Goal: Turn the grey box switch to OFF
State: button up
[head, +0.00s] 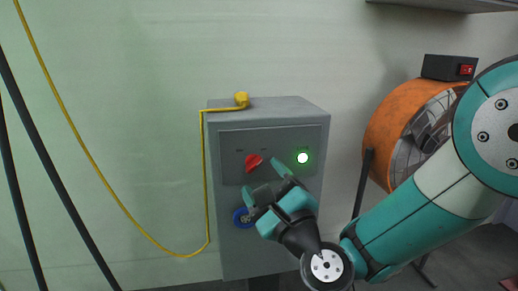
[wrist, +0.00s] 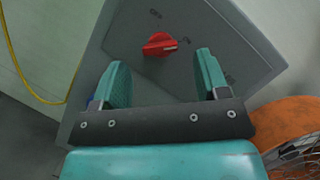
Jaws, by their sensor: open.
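The grey box (head: 220,190) stands against the wall in the head view. A red rotary switch (head: 253,162) is on its front panel, its handle tilted; the marks around it are too small to read. The red switch also shows in the wrist view (wrist: 159,44), ahead of and between my fingers, apart from them. My gripper (head: 268,182) is in front of the box, just below and right of the switch. It is open and empty, and its two teal fingers stand apart in the wrist view (wrist: 164,75).
A lit green lamp (head: 303,158) is right of the switch. A blue round fitting (head: 242,217) is lower on the box, partly behind my gripper. A yellow cable (head: 205,170) runs over the box's left side. An orange drum fan (head: 390,135) stands to the right.

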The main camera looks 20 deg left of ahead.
aim_at(254, 164)
jog(key=p+x, duration=0.2)
jog(key=p, duration=0.1)
jog(key=shift+a+r, duration=0.1)
jog(key=shift+r, duration=0.15)
jog(key=shift+w+a+f+p, duration=0.1)
jog(key=shift+w+a+p, duration=0.15)
jog(key=shift+p, duration=0.25)
jog(key=c, duration=0.9)
